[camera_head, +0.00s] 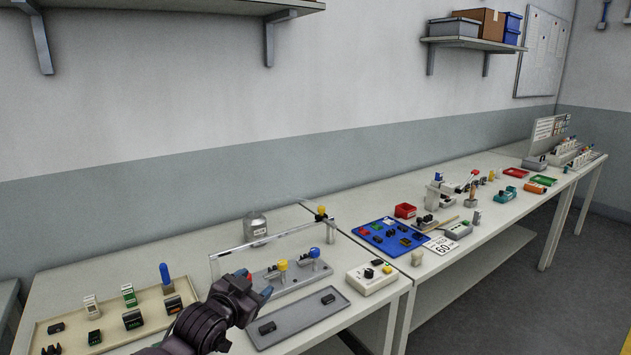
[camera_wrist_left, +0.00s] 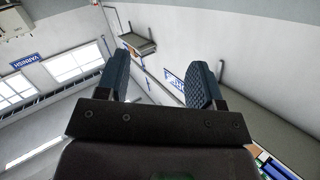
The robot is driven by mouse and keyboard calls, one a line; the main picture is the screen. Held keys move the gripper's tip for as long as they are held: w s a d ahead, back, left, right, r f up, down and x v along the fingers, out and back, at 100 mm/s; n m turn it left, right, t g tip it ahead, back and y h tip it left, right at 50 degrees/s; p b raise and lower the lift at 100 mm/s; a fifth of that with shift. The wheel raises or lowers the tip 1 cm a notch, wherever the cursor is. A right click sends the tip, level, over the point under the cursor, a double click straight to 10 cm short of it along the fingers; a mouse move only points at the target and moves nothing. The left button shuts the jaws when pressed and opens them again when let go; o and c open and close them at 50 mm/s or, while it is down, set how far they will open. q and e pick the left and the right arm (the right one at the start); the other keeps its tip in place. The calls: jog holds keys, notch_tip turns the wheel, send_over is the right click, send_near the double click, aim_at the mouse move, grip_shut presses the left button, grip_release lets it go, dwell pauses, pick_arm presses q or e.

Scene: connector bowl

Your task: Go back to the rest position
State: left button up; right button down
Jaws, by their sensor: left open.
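My left gripper (camera_head: 258,286) is in the head view at the lower middle, above the near workbench, between a beige tray and a grey tray. In the left wrist view its two dark blue ridged fingers (camera_wrist_left: 163,85) stand wide apart with nothing between them. That view faces upward to walls, windows and a shelf. My right gripper is in neither view.
The beige tray (camera_head: 142,333) with several connectors lies left of my arm. The grey tray (camera_head: 310,317) and a fixture with blue and yellow knobs (camera_head: 287,278) lie close right. A blue tray (camera_head: 369,233) lies further right.

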pick_arm(q)
jog(key=s+a+f+n+g+y, duration=0.1)
jog(key=s+a+f+n+y, duration=0.1)
jog(key=s+a+f, duration=0.2)
jog(key=s+a+f+n+g+y, duration=0.1)
jog(key=s+a+f, duration=0.4)
jog(key=s+f, duration=0.6)
jog(key=s+a+f+n+y, duration=0.3)
jog(key=s+f, duration=0.5)
jog(key=s, duration=1)
jog(key=shift+s+a+f+n+g, duration=0.15)
jog(key=shift+s+a+n+g, duration=0.35)
jog(key=shift+a, duration=0.6)
jog(key=shift+w, duration=0.25)
